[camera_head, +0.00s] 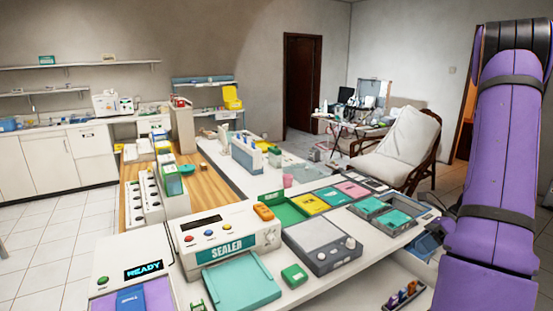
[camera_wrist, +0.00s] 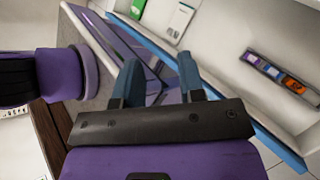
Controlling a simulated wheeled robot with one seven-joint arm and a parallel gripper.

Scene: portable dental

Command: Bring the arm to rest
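My purple arm rises along the right edge of the head view, beside the right end of the white worktop (camera_head: 250,187). My gripper is out of the head view. In the wrist view, my gripper (camera_wrist: 160,72) shows two blue-grey fingers standing apart with nothing held between them. Past the fingers, the wrist view shows a blue-edged white surface (camera_wrist: 222,78), and one of my purple arm links is at its left.
A sealer (camera_head: 225,238), a teal tray (camera_head: 241,284), a grey device (camera_head: 321,245) and coloured trays (camera_head: 384,216) crowd the worktop. A small rack (camera_head: 404,295) with coloured items sits low near my arm; a similar rack (camera_wrist: 283,73) shows in the wrist view. Tiled floor is clear at left.

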